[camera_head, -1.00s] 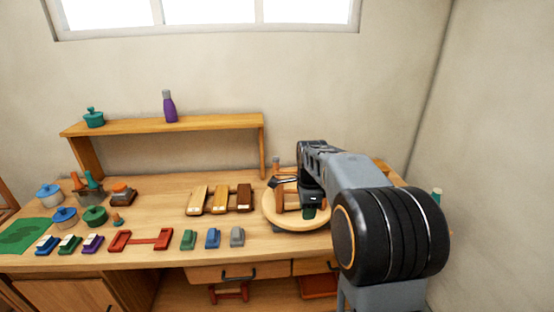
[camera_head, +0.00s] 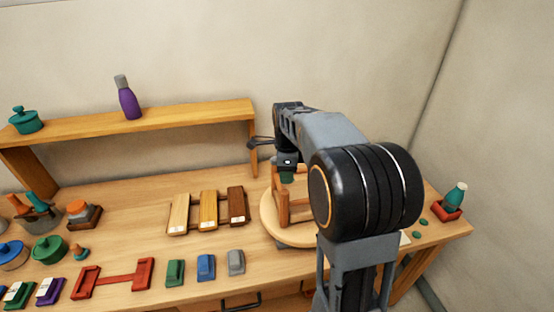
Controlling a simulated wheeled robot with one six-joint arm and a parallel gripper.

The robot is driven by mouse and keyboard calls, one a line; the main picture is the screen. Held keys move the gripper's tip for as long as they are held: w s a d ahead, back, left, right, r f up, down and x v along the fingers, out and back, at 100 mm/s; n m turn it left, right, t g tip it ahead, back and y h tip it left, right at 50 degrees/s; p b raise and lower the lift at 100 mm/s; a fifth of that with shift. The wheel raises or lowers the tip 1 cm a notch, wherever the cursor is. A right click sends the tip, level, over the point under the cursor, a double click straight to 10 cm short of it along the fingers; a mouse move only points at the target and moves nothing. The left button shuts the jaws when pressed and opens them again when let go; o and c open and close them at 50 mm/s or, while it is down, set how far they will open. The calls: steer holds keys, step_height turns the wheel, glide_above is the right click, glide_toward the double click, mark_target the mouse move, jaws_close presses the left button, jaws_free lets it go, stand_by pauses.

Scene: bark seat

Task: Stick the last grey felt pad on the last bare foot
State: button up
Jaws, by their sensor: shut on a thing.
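A small wooden stool frame (camera_head: 283,211) with legs pointing up sits on a round wooden disc (camera_head: 270,228) at the right of the bench. My gripper (camera_head: 287,170) is above the stool, near the tops of its legs, and is shut on a small dark green piece (camera_head: 287,178). I cannot tell whether that piece touches a leg. My arm hides the right part of the stool and disc. I make out no grey felt pad, and the pads on the feet are too small to tell.
Small green discs (camera_head: 423,222) lie at the bench's right end, by a red holder (camera_head: 447,211) with a teal bottle (camera_head: 456,195). Three wooden sample blocks (camera_head: 208,211) lie left of the disc. Coloured blocks (camera_head: 206,267) line the front. A shelf (camera_head: 150,119) stands behind.

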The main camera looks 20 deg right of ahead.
mark_target(285, 192)
steer(key=shift+w+f, duration=0.15)
steer(key=shift+w, duration=0.25)
steer(key=shift+s+a+f+b, duration=0.1)
steer(key=shift+f+b, duration=0.55)
steer(key=shift+b, duration=0.1)
steer(key=shift+f+b, duration=1.4)
steer(key=shift+f, duration=0.55)
steer(key=shift+f, duration=0.2)
steer(key=o, duration=1)
steer(key=shift+o, duration=0.2)
steer(key=shift+o, duration=1.3)
steer(key=shift+r, duration=0.15)
